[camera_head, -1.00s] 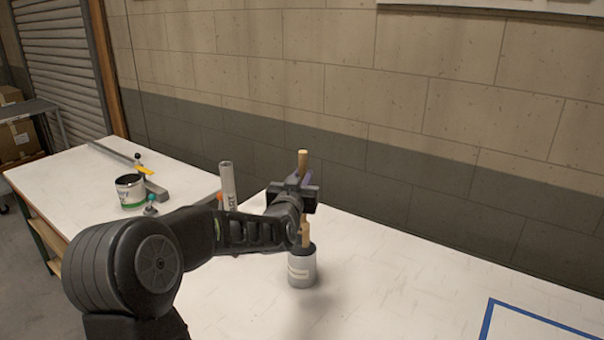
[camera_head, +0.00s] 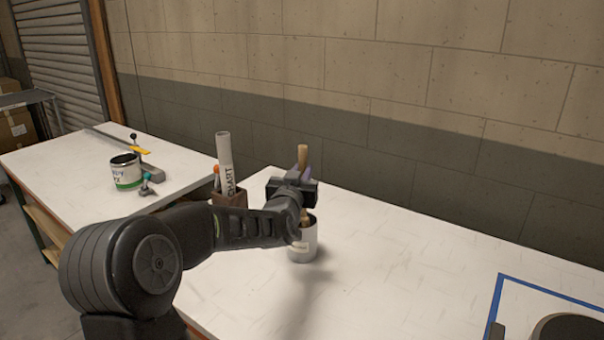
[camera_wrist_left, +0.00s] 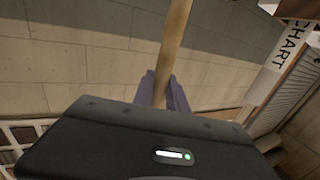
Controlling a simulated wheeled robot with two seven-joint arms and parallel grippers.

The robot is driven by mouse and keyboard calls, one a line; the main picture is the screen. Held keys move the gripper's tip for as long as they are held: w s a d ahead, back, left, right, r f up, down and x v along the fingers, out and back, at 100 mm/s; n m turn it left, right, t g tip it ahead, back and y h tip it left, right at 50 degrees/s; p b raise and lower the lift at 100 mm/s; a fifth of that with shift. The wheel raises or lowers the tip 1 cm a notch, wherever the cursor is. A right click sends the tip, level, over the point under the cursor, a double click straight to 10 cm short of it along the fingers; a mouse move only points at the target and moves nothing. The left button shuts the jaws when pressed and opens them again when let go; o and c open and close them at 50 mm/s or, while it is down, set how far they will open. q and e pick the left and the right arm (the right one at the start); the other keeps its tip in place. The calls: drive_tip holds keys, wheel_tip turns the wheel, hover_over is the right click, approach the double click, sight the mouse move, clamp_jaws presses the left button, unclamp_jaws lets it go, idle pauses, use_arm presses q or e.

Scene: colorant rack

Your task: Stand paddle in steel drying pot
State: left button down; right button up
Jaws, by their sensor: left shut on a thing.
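The steel drying pot (camera_head: 303,247) is a grey cylinder with a pale label, upright on the white table. My left gripper (camera_head: 303,187) is shut on the wooden paddle (camera_head: 302,155), just above the pot. The paddle is roughly upright, its top sticking up above the fingers. Its lower part shows below the gripper at the pot's mouth and looks to be inside the rim; its lower end is hidden. In the left wrist view the paddle (camera_wrist_left: 174,45) runs between the purple fingertips. My right gripper is out of view.
A brown holder (camera_head: 231,199) with a chart tube (camera_head: 225,160) stands left of the pot, behind my left arm. A white can (camera_head: 126,174) stands on the left table. A dark round object (camera_head: 567,328) lies within a blue-taped outline (camera_head: 550,290) at lower right. The table right of the pot is clear.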

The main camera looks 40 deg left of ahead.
use_arm(q)
drive_tip(key=shift+f, duration=0.4)
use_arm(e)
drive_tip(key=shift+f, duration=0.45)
use_arm(q)
drive_tip(key=c, duration=1.3)
unclamp_jaws()
drive_tip(key=shift+o, duration=0.2)
drive_tip(key=shift+f, duration=0.1)
